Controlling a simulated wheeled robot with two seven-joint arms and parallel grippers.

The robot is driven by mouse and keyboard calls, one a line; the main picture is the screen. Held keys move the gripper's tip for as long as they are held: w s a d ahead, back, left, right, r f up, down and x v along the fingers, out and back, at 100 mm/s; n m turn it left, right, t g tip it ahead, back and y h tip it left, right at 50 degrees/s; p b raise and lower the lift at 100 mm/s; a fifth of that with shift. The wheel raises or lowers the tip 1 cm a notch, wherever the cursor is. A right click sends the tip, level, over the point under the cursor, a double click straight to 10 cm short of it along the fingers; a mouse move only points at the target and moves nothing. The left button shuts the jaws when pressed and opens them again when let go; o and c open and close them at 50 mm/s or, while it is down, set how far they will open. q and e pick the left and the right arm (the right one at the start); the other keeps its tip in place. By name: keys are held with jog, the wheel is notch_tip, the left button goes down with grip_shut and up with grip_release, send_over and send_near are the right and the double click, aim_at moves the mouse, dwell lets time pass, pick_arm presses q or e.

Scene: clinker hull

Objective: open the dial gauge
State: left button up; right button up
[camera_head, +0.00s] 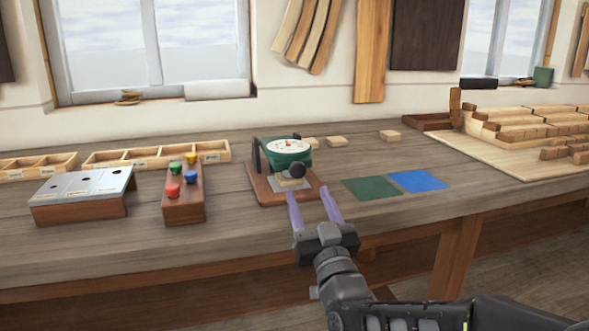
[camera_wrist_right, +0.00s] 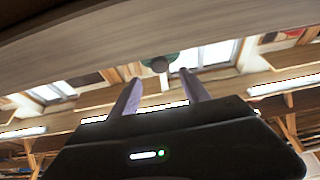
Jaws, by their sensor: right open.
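The dial gauge (camera_head: 288,148) has a green body and a white round face, and stands on a brown wooden base (camera_head: 262,187) on the bench. A dark round knob (camera_head: 297,170) shows at its front, above a light block and a grey plate. My right gripper (camera_head: 314,195) is open and empty, its two purple fingers just in front of the base and pointing at the gauge. In the right wrist view the fingers (camera_wrist_right: 160,90) stand apart, with the green underside of the gauge (camera_wrist_right: 160,63) beyond them, partly hidden by the bench edge. My left gripper is not in view.
A rack with coloured knobs (camera_head: 184,205) and a metal-topped stand (camera_head: 82,190) are left of the gauge. Green (camera_head: 372,188) and blue (camera_head: 417,181) mats lie flat to the right. Small wood blocks (camera_head: 337,141) lie behind. The bench front edge is close to the gripper.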

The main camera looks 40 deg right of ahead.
aim_at(298, 171)
jog(key=shift+s+r, duration=0.1)
jog(key=shift+s, duration=0.05)
jog(key=x, duration=0.7)
jog(key=shift+w+d+r, duration=0.1)
jog(key=shift+w+r, duration=0.05)
jog(key=shift+w, duration=0.25)
grip_shut()
dwell(0.4)
dwell(0.9)
